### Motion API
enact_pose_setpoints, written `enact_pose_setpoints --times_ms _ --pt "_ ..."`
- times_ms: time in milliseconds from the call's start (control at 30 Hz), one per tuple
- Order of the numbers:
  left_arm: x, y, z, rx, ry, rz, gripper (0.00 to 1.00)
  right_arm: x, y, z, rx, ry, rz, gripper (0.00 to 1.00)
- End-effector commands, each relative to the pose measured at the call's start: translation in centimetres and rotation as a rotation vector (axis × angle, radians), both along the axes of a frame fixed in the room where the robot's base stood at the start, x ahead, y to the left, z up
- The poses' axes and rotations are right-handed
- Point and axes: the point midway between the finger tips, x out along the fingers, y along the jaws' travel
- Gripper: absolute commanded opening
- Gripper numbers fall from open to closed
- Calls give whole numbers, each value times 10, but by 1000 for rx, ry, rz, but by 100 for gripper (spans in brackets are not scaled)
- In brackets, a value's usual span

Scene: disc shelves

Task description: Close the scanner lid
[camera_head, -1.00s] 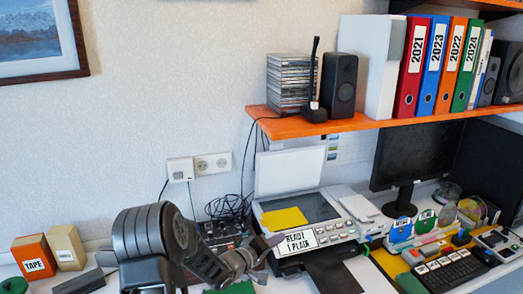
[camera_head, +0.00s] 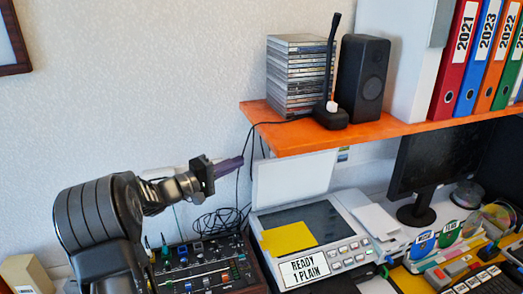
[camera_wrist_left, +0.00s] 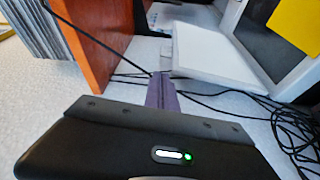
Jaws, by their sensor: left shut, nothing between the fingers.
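The scanner (camera_head: 345,262) is a white machine with a label reading READY 1 PLAIN. Its pale lid (camera_head: 292,178) stands open, upright at the back edge. A yellow sheet (camera_head: 288,238) lies on the dark glass. My left gripper (camera_head: 232,166), with purple fingers, is shut and empty, left of the lid and apart from it in the head view. In the left wrist view the closed fingers (camera_wrist_left: 161,90) point toward the lid (camera_wrist_left: 200,55), and the yellow sheet (camera_wrist_left: 297,22) shows at the top right. My right gripper is not in view.
A mixer (camera_head: 205,268) stands left of the scanner, with black cables (camera_head: 218,220) behind. A monitor (camera_head: 440,160) is to the right.

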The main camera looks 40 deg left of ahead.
Motion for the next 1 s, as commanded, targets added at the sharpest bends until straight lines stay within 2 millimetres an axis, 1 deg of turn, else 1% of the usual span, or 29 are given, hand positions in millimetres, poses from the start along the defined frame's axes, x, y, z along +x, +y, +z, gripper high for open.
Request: enact_pose_setpoints --times_ms 167,267,367,600,733,867,1000 --pt "5 -2 0 0 0 0 0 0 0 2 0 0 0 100" --pt "14 -5 2 0 -1 -2 0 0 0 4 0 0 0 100" --pt "28 -9 3 -1 0 -3 0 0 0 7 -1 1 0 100" --pt "67 -20 5 0 -1 -2 0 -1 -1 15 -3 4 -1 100" --pt "85 -24 5 0 -1 -1 0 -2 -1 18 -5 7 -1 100" --pt "94 -27 5 1 -1 0 0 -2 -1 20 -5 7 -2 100" --pt "97 -27 4 0 0 1 0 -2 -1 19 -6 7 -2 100"
